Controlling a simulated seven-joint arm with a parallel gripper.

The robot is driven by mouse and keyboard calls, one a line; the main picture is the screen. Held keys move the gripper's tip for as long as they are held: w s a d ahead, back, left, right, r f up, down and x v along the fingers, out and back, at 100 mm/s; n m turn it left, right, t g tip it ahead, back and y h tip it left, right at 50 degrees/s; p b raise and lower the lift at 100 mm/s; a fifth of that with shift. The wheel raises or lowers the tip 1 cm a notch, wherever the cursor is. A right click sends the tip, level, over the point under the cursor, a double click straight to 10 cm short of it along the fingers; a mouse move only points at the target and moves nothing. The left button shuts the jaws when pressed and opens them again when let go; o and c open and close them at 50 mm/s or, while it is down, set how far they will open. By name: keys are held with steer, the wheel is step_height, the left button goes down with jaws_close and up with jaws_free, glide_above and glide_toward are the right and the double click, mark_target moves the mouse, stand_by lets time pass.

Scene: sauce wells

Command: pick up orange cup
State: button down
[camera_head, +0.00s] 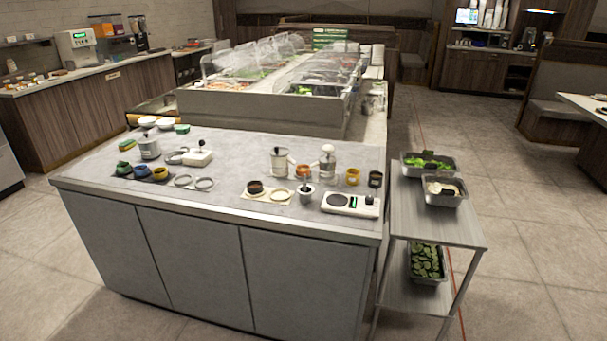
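A small orange-brown cup (302,171) stands on the grey counter, between a clear jar (279,161) on its left and a pump bottle (327,163) on its right. An amber-yellow cup (353,177) stands farther right, beside a dark cup (375,179). Another yellow cup (160,174) sits at the left in a row with a blue cup (142,171) and a green cup (124,168). The cups are too small to tell their exact shades. My gripper is not in view.
A scale-like device (350,205) and a small metal pot (306,194) stand in front of the orange-brown cup. A dark red cup (255,187) and pale rings lie to the left. A steel cart (440,228) holds food trays at right. The counter's middle has free room.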

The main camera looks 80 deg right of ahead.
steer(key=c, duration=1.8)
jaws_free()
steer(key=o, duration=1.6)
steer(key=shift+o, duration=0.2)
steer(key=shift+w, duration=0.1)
